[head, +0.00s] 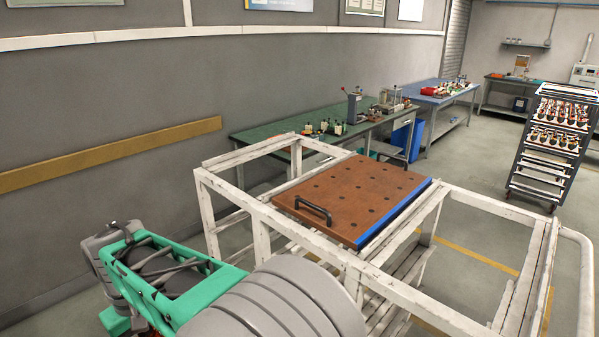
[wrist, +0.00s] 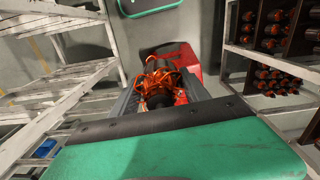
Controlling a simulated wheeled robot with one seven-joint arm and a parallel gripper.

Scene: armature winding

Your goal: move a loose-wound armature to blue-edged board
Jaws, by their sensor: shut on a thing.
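The armature (wrist: 158,78) shows in the wrist view, with loose orange copper wire looped around its body and a dark end towards the camera. My gripper (wrist: 163,90) is shut on it, with grey fingers and red parts around it. The blue-edged board (head: 352,190) shows in the head view as a brown plate with rows of dark holes, a black handle at its near left and a blue strip along its right edge. It lies empty on a white frame. My green and grey arm is at the lower left, apart from the board; the gripper's jaws are not clear there.
The white frame (head: 262,214) has open bays on both sides of the board. A green bench (head: 290,133) and a blue bench (head: 440,97) stand behind. A rack with armatures (head: 552,140) stands at right. In the wrist view, dark holders of armatures (wrist: 275,75) are at right.

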